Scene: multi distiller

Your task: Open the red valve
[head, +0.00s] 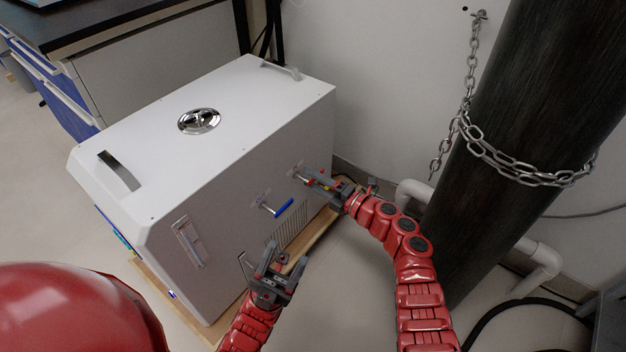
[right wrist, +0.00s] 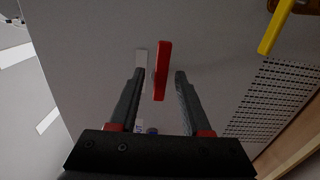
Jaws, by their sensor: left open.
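The red valve handle (right wrist: 162,71) is on the side of the white machine (head: 210,125). In the right wrist view it stands between the two fingers of my right gripper (right wrist: 158,80), with a gap on each side. My right gripper is open and not closed on the handle. My left gripper (head: 278,258) is open and empty, low in front of the machine's panel.
A blue valve handle (head: 284,207) is left of the red one in the head view. A yellow handle (right wrist: 277,25) shows at upper right in the right wrist view. A dark cylinder (head: 520,130) with a chain (head: 525,178) stands right of my right arm. White pipes (head: 541,255) run behind.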

